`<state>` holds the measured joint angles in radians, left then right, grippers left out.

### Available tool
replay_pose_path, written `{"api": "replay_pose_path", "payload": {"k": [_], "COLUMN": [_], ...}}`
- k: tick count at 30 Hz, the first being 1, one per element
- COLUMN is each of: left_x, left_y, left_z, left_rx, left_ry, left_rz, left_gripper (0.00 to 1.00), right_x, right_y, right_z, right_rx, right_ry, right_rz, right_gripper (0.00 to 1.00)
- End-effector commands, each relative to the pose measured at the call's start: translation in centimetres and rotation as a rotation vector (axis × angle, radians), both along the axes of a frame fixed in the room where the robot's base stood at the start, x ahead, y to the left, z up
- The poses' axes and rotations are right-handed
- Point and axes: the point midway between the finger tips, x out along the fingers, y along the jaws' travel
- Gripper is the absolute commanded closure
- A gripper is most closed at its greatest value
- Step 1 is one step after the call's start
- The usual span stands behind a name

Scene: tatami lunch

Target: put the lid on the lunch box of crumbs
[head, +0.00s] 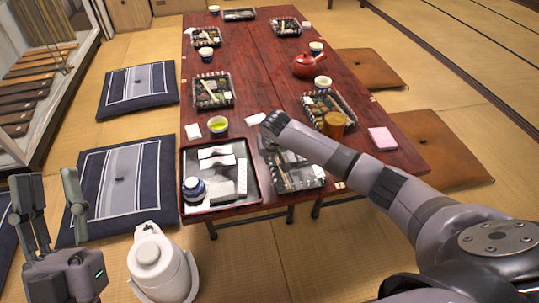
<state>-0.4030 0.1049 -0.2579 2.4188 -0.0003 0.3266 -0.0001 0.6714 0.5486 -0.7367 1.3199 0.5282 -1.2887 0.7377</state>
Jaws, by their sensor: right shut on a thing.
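A dark-patterned lunch box (310,180) lies at the near end of the red table, right of a black-rimmed tray. It has chopsticks on it and a greyish, see-through sheen; its contents are too small to tell. My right gripper (281,153) points down at its far left part, partly hidden by my wrist. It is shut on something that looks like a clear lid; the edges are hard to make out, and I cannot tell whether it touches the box. My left gripper (48,182) is open, empty and raised at the left, away from the table.
The tray (187,162) holds a blue-white jar (194,189). An amber cup (334,125), a pink box (382,138), a green tea bowl (218,126) and a red teapot (306,65) stand nearby. A white pot (150,254) stands on the floor. Cushions flank the table.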

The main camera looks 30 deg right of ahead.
Motion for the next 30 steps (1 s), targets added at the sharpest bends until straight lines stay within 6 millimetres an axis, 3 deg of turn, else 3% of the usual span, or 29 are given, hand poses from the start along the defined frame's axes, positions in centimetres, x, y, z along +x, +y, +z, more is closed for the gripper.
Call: {"api": "replay_pose_path", "payload": {"k": [30], "left_x": [1.0], "left_y": [-0.1], "left_z": [-1.0], "left_rx": [0.02], "left_ry": [0.073], "left_rz": [0.004], "left_gripper": [0.63], "right_x": [0.0], "right_y": [0.0], "right_z": [-0.1], "right_rx": [0.0], "right_ry": [0.0], "right_rz": [0.0], "right_gripper": [1.0]}}
